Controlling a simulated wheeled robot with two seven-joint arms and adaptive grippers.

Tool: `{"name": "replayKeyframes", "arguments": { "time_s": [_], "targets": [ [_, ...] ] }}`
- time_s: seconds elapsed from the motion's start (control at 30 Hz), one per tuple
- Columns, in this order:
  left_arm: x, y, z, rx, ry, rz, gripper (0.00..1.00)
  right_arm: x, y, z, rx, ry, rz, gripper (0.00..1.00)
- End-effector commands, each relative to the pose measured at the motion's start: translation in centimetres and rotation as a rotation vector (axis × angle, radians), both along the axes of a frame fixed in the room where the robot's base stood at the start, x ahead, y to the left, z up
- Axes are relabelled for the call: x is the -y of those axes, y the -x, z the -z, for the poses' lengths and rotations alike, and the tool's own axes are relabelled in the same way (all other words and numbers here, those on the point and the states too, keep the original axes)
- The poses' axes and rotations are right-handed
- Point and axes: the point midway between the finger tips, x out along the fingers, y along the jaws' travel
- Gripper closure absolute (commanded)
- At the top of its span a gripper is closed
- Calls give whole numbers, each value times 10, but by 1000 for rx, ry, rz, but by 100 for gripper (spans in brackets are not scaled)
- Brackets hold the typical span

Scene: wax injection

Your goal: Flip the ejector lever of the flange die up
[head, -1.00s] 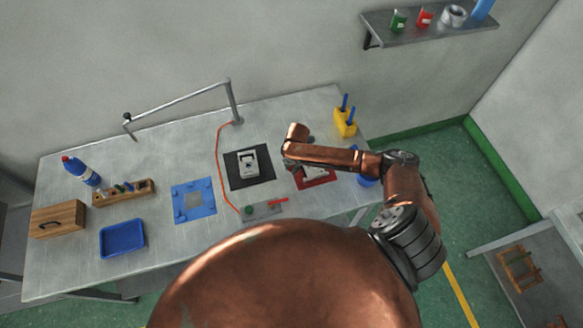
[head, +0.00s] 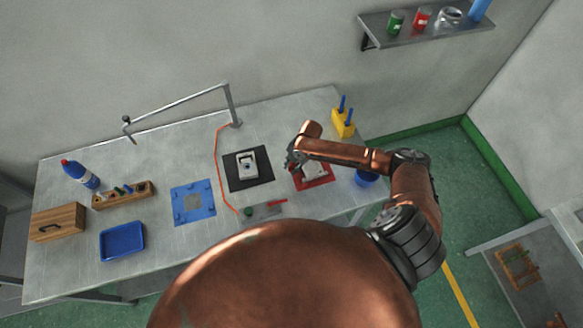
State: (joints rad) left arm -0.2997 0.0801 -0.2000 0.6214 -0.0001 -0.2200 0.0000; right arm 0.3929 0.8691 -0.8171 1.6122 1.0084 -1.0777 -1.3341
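A pale die (head: 246,163) lies on a black mat (head: 260,181) near the middle of the bench. A second pale die (head: 315,172) lies on a red mat (head: 326,182) to its right, partly hidden by my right arm. I cannot tell from this view which one is the flange die, and no lever position can be made out. My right gripper (head: 292,161) is over the left edge of the red mat, small and dark; its finger opening cannot be made out. My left gripper is not in view.
The bench (head: 160,165) also holds a blue mat (head: 208,208), a blue tray (head: 122,240), a wooden box (head: 57,222), a bottle (head: 80,174), a tool rack (head: 124,195) and a yellow holder (head: 342,123). An orange hose (head: 219,178) runs left of the black mat.

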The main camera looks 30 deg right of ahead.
Motion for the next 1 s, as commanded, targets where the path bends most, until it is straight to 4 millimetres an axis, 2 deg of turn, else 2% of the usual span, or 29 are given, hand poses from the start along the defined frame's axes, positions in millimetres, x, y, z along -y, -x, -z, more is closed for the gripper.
{"name": "replayKeyframes", "arguments": {
  "time_s": [0.13,0.47,0.57,1.0],
  "targets": [
    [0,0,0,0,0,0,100,0,0,0,-1,0,1,67],
    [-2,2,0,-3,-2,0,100,1,1,-4,-1,0,0,67],
    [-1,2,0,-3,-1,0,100,4,2,-14,0,0,0,67],
    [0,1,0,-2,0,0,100,22,14,-97,-1,1,0,67]
  ]
}}
